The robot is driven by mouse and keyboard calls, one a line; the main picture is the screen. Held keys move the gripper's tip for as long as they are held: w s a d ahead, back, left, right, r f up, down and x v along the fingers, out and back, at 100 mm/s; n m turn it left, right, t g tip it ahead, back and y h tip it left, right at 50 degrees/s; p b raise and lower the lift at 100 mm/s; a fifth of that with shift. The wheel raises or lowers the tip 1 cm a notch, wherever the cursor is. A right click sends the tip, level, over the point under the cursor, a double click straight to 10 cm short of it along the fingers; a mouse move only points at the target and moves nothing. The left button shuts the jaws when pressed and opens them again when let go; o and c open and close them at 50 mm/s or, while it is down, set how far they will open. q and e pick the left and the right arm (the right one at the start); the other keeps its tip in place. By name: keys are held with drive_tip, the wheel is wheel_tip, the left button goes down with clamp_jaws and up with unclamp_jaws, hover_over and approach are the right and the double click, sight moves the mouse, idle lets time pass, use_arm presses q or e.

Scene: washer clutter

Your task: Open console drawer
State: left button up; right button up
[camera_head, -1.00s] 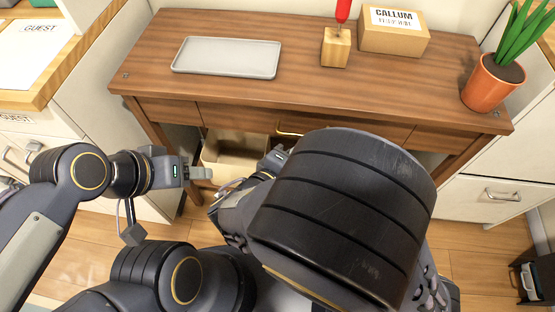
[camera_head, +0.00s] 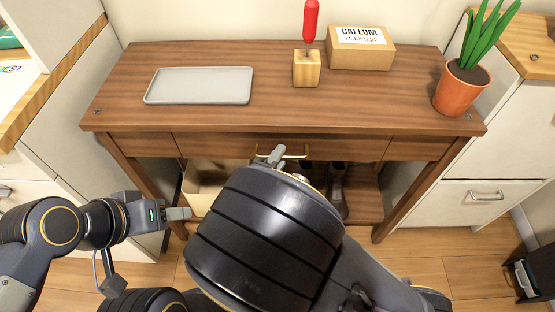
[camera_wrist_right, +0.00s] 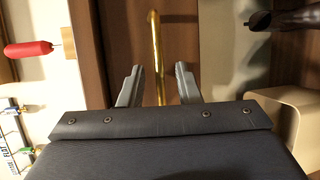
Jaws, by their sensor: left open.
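The wooden console (camera_head: 200,110) stands ahead, and its middle drawer (camera_head: 225,147) looks shut, flush with the front. The drawer's gold bar handle (camera_head: 295,152) shows just beyond my right gripper (camera_head: 272,157), whose arm hides part of the drawer front. In the right wrist view, my right gripper (camera_wrist_right: 159,85) is open, and the gold handle (camera_wrist_right: 156,50) lines up between its two fingers. I cannot tell whether the fingertips reach past the bar. My left gripper (camera_head: 178,213) is open and empty, low in front of the console's left side, away from the handle.
On the console top are a grey tray (camera_head: 200,85), a wooden block (camera_head: 307,70) with a red-handled tool (camera_head: 310,20), a labelled box (camera_head: 361,48) and a potted plant (camera_head: 461,88). A beige bin (camera_head: 203,188) and dark footwear (camera_head: 337,190) sit below. White cabinets flank both sides.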

clamp_jaws()
